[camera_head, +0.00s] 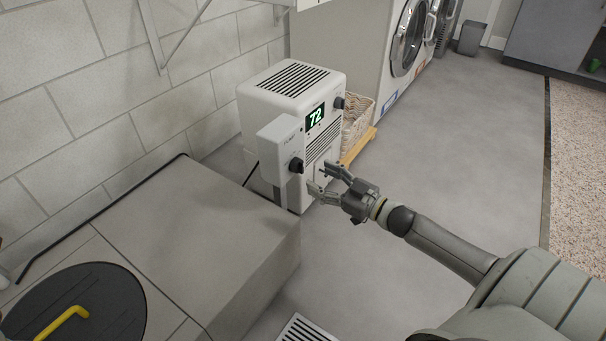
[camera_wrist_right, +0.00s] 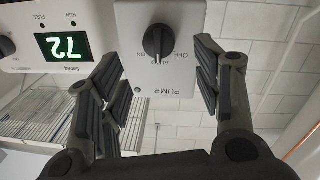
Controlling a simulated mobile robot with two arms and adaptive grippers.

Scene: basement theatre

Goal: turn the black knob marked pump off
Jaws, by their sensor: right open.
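The black pump knob (camera_head: 296,165) is on the front of a light grey box (camera_head: 276,148) beside the white dehumidifier. In the right wrist view, which is upside down, the knob (camera_wrist_right: 158,42) sits above the word PUMP, with ON, AUTO and OFF around it. Its pale mark appears to point at AUTO. My right gripper (camera_head: 320,179) is open and empty, in front of the box and a little right of the knob. In the wrist view its fingers (camera_wrist_right: 153,75) stand apart on either side of the pump panel. My left gripper is not in view.
The white dehumidifier (camera_head: 291,79) shows a green 72 and has another dark knob (camera_head: 338,102). A wicker basket (camera_head: 357,122) stands behind it. A grey raised block (camera_head: 190,240) with a round black lid (camera_head: 85,305) is at left. The floor at right is clear.

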